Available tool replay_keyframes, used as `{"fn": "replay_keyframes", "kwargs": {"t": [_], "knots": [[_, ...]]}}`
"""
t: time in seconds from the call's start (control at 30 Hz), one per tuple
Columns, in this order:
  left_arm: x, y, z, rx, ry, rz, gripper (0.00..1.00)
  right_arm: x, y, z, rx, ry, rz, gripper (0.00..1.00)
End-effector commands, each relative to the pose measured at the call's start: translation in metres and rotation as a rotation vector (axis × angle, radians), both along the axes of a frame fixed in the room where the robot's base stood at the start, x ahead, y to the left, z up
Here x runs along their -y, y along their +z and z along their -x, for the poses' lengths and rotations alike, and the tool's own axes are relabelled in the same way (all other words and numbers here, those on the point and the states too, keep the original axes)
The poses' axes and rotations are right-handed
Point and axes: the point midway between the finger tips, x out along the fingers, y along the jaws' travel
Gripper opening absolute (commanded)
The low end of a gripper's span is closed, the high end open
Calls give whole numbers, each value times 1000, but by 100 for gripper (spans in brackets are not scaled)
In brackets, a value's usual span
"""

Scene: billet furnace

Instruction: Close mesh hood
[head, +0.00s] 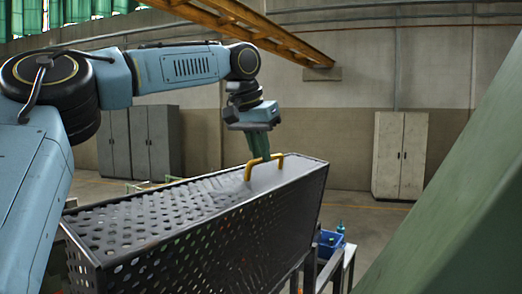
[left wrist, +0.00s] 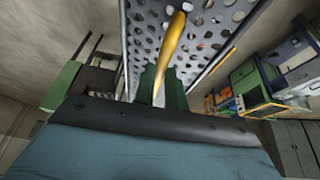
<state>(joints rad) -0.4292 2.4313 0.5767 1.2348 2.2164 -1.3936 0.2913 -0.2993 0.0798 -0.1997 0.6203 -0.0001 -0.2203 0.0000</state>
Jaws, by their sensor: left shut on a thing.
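The mesh hood (head: 190,235) is a long dark box of perforated metal across the middle of the head view. A yellow handle (head: 274,158) stands on its top near the far right end. My left gripper (head: 258,160) reaches down from above and is shut on this handle. In the left wrist view the green fingers (left wrist: 163,85) are on either side of the yellow handle (left wrist: 172,48), with the perforated hood panel (left wrist: 205,35) behind it. The fingers hide part of the handle. My right gripper is not in view.
A blue bin (head: 330,240) stands on a stand to the right of the hood. Grey cabinets (head: 155,142) and a pale cabinet (head: 400,155) stand along the back wall. A large green sloping surface (head: 455,210) fills the right side. Open floor lies behind the hood.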

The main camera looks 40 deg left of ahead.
Motion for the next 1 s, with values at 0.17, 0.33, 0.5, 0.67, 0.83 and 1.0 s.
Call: {"fn": "replay_keyframes", "kwargs": {"t": [0.17, 0.33, 0.5, 0.67, 0.83, 1.0], "knots": [[-23, 0, 2, 8, 6, 56, 0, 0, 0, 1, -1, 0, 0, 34], [-63, -5, 7, 16, 9, 124, 0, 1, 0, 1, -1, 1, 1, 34], [-113, -18, 13, 14, 10, 120, 0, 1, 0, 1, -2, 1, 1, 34], [-156, -35, 18, 12, 9, 119, 0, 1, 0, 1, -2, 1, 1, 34], [-189, -53, 22, 10, 8, 116, 0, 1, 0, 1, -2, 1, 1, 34], [-210, -65, 24, 11, 5, 115, 0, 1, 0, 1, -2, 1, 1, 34]]}}
